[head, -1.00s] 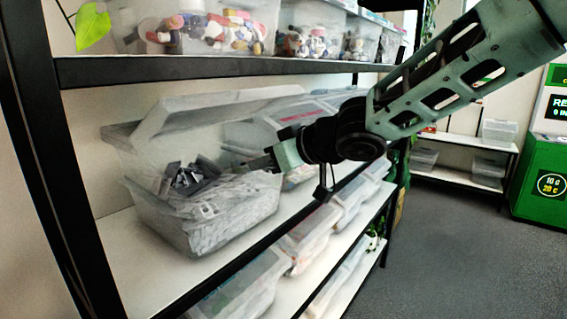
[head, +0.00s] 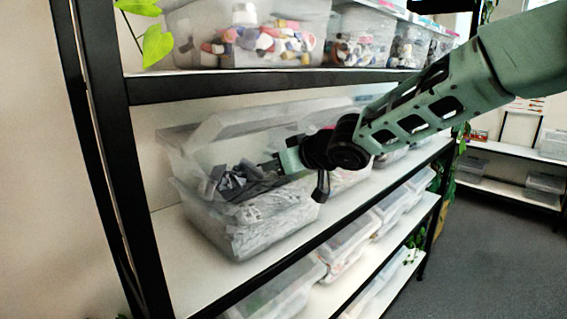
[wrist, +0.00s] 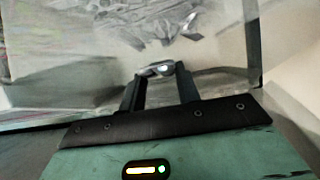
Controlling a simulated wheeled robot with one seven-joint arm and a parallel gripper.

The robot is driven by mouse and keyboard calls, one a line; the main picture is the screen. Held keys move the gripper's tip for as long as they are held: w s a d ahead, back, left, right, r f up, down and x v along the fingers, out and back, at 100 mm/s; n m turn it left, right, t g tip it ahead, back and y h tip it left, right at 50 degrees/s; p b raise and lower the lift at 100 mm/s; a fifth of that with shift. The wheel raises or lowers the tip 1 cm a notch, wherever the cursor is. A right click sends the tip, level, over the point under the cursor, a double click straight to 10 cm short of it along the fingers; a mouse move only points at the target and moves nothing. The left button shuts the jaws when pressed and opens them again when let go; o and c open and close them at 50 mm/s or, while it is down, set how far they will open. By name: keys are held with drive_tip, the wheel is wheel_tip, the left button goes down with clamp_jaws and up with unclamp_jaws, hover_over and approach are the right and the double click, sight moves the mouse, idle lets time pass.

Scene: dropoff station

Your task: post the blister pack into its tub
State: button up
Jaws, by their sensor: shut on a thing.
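The blister pack (wrist: 157,70) is a small silvery piece between my fingertips in the wrist view; I cannot make it out in the head view. My gripper (wrist: 160,80) is shut on it. In the head view my gripper (head: 268,168) reaches from the right over the open tub, above its contents. The clear tub (head: 230,246) stands on the middle shelf, full of silvery packs with a heap of dark grey pieces at the left. Its clear lid (head: 205,132) is raised at the back. In the wrist view the tub's contents (wrist: 165,22) lie beyond my fingertips.
A black upright post (head: 125,170) is at the left. More clear tubs stand on the lower shelf (head: 278,292). Open floor (head: 470,250) is at the right.

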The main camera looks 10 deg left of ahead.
drive_tip(key=o, duration=1)
drive_tip(key=p+v, duration=0.2)
drive_tip(key=v, duration=1.5)
drive_tip(key=shift+s+d, duration=0.15)
drive_tip(key=shift+s, duration=0.05)
